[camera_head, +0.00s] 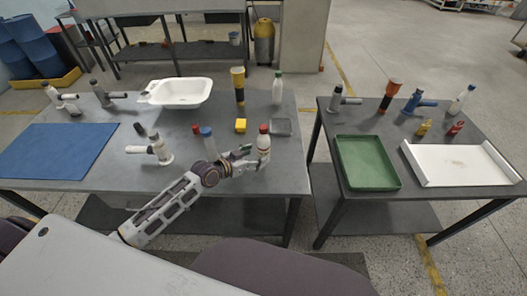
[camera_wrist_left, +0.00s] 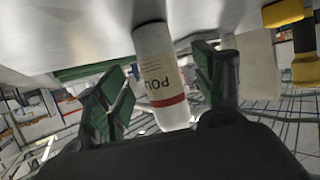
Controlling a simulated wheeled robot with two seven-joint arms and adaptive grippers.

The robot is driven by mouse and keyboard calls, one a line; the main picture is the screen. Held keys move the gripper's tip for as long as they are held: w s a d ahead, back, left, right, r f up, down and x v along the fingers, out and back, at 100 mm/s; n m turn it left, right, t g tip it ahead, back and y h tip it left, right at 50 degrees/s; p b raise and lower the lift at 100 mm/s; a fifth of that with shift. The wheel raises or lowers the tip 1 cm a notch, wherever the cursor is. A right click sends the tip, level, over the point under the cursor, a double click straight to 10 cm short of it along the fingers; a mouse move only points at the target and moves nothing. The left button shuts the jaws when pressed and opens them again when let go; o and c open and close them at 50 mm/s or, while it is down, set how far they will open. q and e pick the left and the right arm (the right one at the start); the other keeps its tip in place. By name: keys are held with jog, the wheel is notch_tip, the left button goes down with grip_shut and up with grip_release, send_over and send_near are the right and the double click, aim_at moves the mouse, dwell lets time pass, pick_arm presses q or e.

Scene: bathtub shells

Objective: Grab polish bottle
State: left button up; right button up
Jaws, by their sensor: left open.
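The polish bottle (camera_head: 264,147) is white with a red cap. It stands upright near the front right of the left table. In the left wrist view the bottle (camera_wrist_left: 160,75) shows the letters "POL" and a red band, and appears between the two green-padded fingers. My left gripper (camera_head: 249,157) reaches it from the left with open fingers at either side. I see a gap on both sides, so it is not clamped. My right gripper is not in view.
A white basin (camera_head: 182,92) and blue mat (camera_head: 58,151) are farther left. The right table holds a green tray (camera_head: 367,163) and white tray (camera_head: 458,164).

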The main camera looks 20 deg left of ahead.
aim_at(259, 155)
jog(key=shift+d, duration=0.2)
pick_arm(q)
jog(key=shift+x, duration=1.5)
jog(key=shift+w+d+f, duration=0.15)
jog(key=shift+w+d, duration=0.3)
jog(key=shift+w, duration=0.15)
jog(key=shift+w+d+f, duration=0.2)
jog(key=shift+w, duration=0.1)
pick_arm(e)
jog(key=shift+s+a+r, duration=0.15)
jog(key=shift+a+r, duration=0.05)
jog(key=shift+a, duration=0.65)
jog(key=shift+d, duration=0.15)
